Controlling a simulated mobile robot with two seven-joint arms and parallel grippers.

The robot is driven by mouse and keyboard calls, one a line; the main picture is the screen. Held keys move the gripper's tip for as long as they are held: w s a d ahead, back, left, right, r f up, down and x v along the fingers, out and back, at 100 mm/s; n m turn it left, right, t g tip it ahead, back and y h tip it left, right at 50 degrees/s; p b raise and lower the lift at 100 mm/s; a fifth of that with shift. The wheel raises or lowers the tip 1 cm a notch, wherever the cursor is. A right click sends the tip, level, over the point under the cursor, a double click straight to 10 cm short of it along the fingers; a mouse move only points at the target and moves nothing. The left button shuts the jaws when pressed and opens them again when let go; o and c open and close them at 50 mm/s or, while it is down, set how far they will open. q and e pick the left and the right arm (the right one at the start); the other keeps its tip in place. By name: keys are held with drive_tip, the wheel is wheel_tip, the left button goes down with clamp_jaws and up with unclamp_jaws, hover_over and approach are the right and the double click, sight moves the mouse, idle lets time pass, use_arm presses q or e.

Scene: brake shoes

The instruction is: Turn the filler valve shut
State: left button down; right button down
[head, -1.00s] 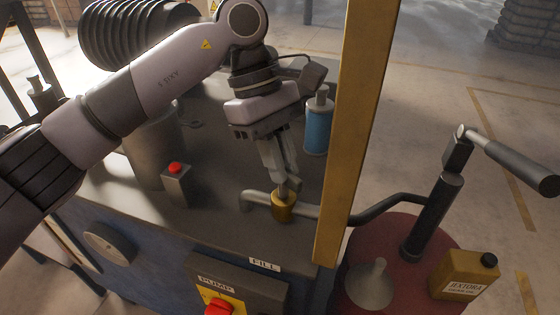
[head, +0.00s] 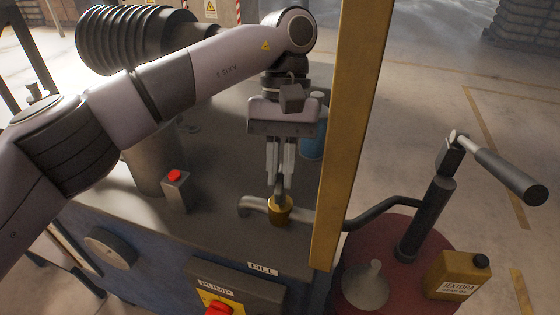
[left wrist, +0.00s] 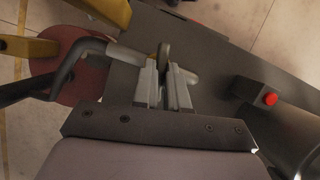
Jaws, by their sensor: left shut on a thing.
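The filler valve is a brass body (head: 280,209) set in a grey pipe (head: 310,217) on the machine top, above the FILL label (head: 263,269). My left gripper (head: 280,188) points down from above and is shut on the valve's grey handle at the top of the brass body. In the left wrist view the handle (left wrist: 164,55) stands between the two fingertips, with a bit of brass beside it. The fingers hide part of the handle. My right gripper is in neither view.
A yellow post (head: 350,140) rises close to the right of the valve. A box with a red button (head: 175,190) stands to the left, and a blue cylinder (head: 313,140) behind. A red drum (head: 410,270) with a hand pump, funnel and yellow can (head: 458,275) stands at right.

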use_arm(q)
drive_tip(key=shift+s+f+m+y+p, duration=0.1)
drive_tip(key=shift+f+m+y+p, duration=0.2)
drive_tip(key=shift+m, duration=0.5)
drive_tip(key=shift+r+m, duration=0.1)
drive_tip(key=shift+m, duration=0.2)
drive_tip(key=shift+d, duration=0.1)
drive_tip(key=c, duration=1.2)
unclamp_jaws()
drive_tip(key=shift+o, duration=0.2)
drive_tip(key=shift+r, duration=0.1)
